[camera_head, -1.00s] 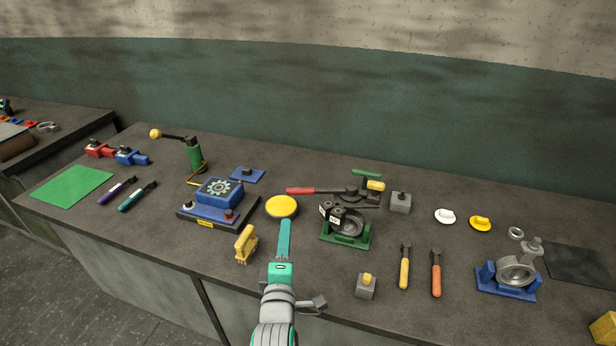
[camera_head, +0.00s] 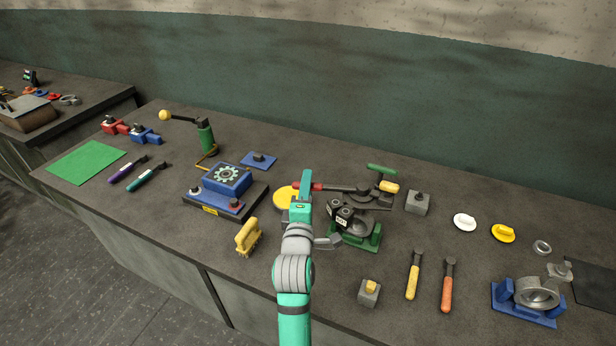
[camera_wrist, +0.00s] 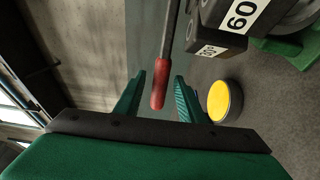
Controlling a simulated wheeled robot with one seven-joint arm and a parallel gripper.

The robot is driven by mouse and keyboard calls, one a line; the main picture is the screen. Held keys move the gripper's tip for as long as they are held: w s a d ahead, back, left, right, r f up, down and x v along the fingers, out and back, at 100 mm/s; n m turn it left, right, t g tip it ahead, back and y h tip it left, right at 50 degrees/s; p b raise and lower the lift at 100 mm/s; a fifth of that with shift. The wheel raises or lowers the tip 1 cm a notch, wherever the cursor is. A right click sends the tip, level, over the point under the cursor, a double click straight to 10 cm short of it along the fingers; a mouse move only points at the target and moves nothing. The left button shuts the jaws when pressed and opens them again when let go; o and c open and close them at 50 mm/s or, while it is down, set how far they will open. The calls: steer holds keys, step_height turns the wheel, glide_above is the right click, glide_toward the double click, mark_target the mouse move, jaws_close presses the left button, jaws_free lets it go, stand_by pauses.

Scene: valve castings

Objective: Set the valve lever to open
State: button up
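The valve lever is a dark bar with a red grip (camera_head: 321,187), lying roughly level and pointing left from a dark valve plate (camera_head: 369,199). In the wrist view the red grip (camera_wrist: 159,90) lies in the gap between my two green fingers, apart from both as far as I can see. My gripper (camera_head: 308,178) is open at the left end of the lever; the wrist view shows its spread fingers (camera_wrist: 158,97). A green handle (camera_head: 382,169) and a yellow part (camera_head: 389,187) stand by the plate.
A casting with dark blocks marked 60 (camera_head: 340,213) sits in a green cradle (camera_head: 363,240) close to the right of my arm. A yellow round pad (camera_head: 284,197) is just left, partly hidden.

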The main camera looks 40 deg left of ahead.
steer(key=x, duration=0.4)
steer(key=shift+w+a, duration=0.1)
jaws_close()
